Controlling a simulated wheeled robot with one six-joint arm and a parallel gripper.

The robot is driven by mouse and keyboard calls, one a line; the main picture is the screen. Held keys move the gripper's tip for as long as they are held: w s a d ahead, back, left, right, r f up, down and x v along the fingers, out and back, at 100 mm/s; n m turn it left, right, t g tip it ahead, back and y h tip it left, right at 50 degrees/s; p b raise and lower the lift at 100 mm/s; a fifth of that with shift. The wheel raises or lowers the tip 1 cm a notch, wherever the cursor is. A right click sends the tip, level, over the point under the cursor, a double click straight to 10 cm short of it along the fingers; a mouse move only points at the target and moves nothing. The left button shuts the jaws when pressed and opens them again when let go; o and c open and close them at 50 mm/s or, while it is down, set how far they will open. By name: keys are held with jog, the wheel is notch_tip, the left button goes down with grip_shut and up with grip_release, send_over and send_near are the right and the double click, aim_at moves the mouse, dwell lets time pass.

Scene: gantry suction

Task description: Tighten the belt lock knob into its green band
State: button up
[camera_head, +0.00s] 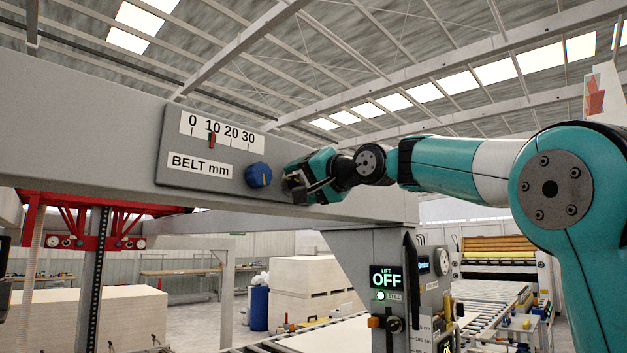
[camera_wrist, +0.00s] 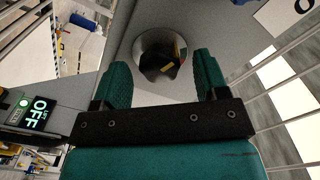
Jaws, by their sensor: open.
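The knob appears between and beyond the fingertips; I cannot tell the remaining gap. In the head view my gripper (camera_head: 299,186) is close to the beam and hides most of the knob area.
Just left of my gripper is a grey panel (camera_head: 176,181) with a blue knob (camera_head: 258,175) and a "BELT mm" scale (camera_head: 217,131), its red pointer (camera_head: 212,140) near 10. Below, a column carries a display (camera_head: 386,278) reading "LIFT OFF". A red frame (camera_head: 85,215) hangs at left.

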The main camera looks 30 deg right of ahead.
jog(key=b+v, duration=0.5)
jog(key=v, duration=1.2)
jog(key=shift+s, duration=0.2)
jog(key=shift+r, duration=0.1)
jog(key=w+a+n+p, duration=0.1)
jog(key=w+n+p, duration=0.1)
jog(key=w+n, duration=0.2)
jog(key=w+a+n+p, duration=0.2)
jog(key=w+n, duration=0.3)
jog(key=w, duration=0.1)
jog(key=w+a+n+p, duration=0.1)
jog(key=w+n+p, duration=0.2)
jog(key=w+n, duration=0.1)
jog(key=shift+x, duration=0.85)
jog(key=shift+w+a+p, duration=0.2)
jog(key=shift+w+p, duration=0.1)
jog(key=shift+w, duration=0.4)
jog(key=shift+c, duration=0.4)
